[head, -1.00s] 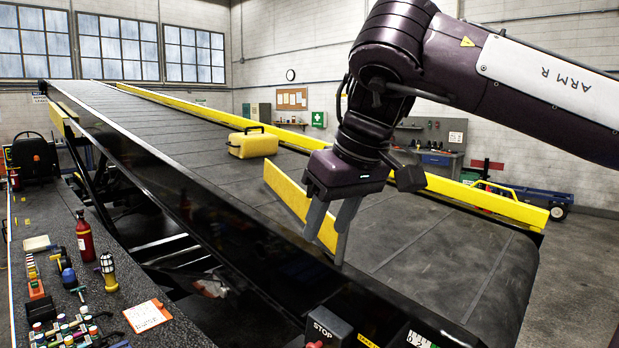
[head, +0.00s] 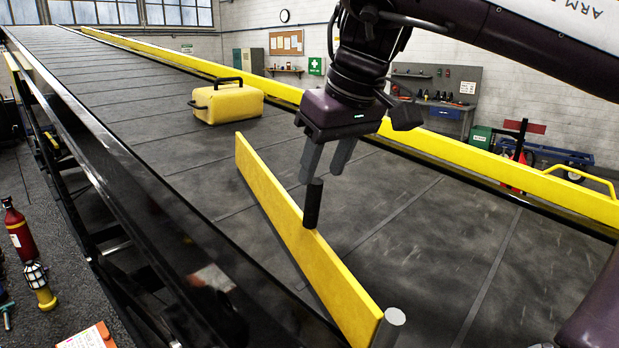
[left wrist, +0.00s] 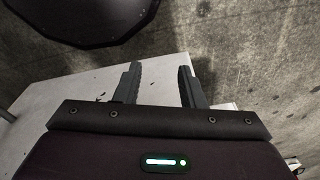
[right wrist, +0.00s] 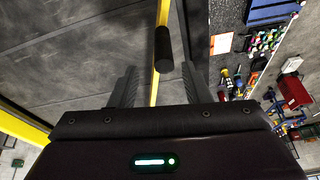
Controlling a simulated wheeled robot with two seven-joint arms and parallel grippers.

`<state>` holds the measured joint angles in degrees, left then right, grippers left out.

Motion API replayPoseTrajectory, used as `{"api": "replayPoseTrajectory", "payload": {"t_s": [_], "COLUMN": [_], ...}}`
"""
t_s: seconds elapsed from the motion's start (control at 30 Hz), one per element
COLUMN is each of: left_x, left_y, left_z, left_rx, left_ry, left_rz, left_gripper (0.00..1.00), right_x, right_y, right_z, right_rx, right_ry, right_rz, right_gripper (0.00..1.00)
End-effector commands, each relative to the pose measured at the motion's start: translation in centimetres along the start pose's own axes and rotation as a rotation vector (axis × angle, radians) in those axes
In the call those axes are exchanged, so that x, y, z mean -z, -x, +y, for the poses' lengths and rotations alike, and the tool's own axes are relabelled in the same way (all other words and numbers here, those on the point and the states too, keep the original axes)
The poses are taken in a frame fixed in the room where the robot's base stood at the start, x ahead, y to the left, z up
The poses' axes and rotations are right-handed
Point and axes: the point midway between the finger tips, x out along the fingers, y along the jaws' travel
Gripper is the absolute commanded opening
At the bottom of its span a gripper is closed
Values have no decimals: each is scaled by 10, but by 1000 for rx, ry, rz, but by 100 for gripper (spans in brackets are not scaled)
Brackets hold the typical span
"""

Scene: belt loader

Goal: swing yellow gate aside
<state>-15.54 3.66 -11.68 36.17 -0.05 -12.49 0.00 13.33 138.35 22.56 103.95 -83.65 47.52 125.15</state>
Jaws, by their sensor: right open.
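The yellow gate (head: 290,221) stands on edge across part of the dark belt, slanting from mid-belt to a grey pivot post (head: 391,326) near the front side. A black upright handle (head: 313,204) sits on its top edge. My right gripper (head: 326,165) is open, just above and behind the handle. In the right wrist view the handle (right wrist: 163,50) shows ahead, between the lines of my open fingers (right wrist: 160,88), and apart from them. The gate (right wrist: 158,88) runs beneath. My left gripper (left wrist: 157,84) is open and empty, away from the gate.
A yellow case (head: 227,102) lies on the belt (head: 400,240) beyond the gate. A yellow rail (head: 450,150) runs along the far side. A red bottle (head: 19,232) and a lamp (head: 39,284) stand at left. The belt right of the gate is clear.

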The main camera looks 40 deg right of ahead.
Motion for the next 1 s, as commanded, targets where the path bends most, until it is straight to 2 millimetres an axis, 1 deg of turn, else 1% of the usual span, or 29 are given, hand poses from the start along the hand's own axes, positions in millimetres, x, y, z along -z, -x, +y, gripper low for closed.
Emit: {"api": "replayPoseTrajectory", "payload": {"t_s": [0.03, 0.13, 0.2, 0.33, 0.47, 0.6, 0.73, 0.83, 0.97, 1.0], "left_x": [-11, -30, -41, -51, -48, -31, -15, -14, -20, -23], "left_y": [1, 4, 7, 14, 21, 24, 25, 24, 24, 24], "left_z": [-5, -10, -13, -15, -15, -11, -6, -4, -4, -4], "left_rx": [6, 13, 16, 19, 18, 14, 7, 5, 5, 6], "left_ry": [-2, -3, -2, -2, -2, 0, 1, -1, -2, -2], "left_rz": [-16, -42, -59, -75, -70, -47, -24, -22, -32, -35], "left_gripper": [36, 36, 36, 36, 36, 36, 36, 36, 36, 36], "right_x": [0, 0, 0, 0, 0, 0, 0, 0, 0, 0], "right_y": [0, -6, -14, -35, -55, -71, -77, -78, -78, -78], "right_z": [0, 0, 0, 0, 0, 0, 0, 0, 0, 0], "right_rx": [-1, 0, 1, 3, 3, 0, 0, 0, 0, 0], "right_ry": [1, 1, 2, 2, 2, 1, 1, 1, 1, 1], "right_rz": [0, -2, -4, -6, -4, -3, 0, 1, 0, 0], "right_gripper": [43, 43, 43, 43, 43, 43, 43, 43, 43, 38]}}
